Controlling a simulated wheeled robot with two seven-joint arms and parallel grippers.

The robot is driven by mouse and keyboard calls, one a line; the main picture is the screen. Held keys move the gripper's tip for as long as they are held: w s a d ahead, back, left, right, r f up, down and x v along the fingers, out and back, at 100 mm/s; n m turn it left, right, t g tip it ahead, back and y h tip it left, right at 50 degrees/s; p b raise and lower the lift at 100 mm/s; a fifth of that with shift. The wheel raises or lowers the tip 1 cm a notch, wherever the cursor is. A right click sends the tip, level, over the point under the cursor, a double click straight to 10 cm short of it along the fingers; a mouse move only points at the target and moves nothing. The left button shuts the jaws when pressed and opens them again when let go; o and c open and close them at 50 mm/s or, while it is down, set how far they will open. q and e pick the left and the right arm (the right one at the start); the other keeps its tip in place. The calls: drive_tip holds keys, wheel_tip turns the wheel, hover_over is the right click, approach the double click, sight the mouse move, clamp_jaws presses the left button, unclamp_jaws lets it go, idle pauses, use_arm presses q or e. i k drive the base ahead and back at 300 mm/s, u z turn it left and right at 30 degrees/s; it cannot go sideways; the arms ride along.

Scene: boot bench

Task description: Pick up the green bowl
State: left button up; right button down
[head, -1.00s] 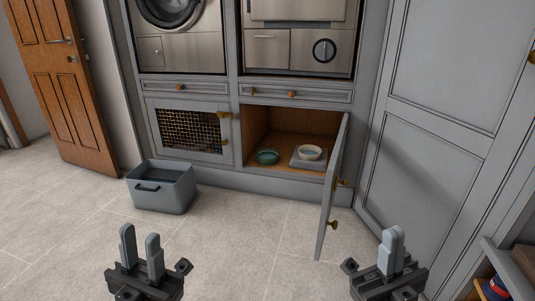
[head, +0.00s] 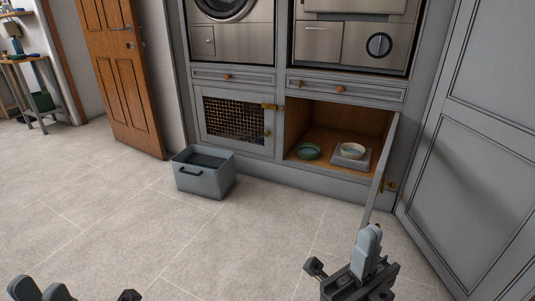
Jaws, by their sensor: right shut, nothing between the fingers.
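The green bowl (head: 308,151) sits upright on the wooden floor of the open lower cabinet (head: 330,141), left of a pale bowl (head: 352,151) on a grey stand (head: 350,163). My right gripper (head: 368,246) is shut and empty at the lower right. It is nearer to me than the cabinet and well apart from the green bowl; its fingers overlap the lower end of the open door in the picture. My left gripper (head: 40,291) is at the bottom left corner, partly cut off, with its fingers apart and nothing seen between them.
The cabinet door (head: 383,172) stands open toward me on the right of the opening. A grey-blue bin (head: 205,181) stands on the floor to the left. A mesh-front door (head: 236,124) is left of the opening. The tiled floor before the cabinet is clear.

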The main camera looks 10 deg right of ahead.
sight(305, 152)
drive_tip(key=u, duration=0.05)
drive_tip(key=i, duration=3.3)
drive_tip(key=z, duration=3.15)
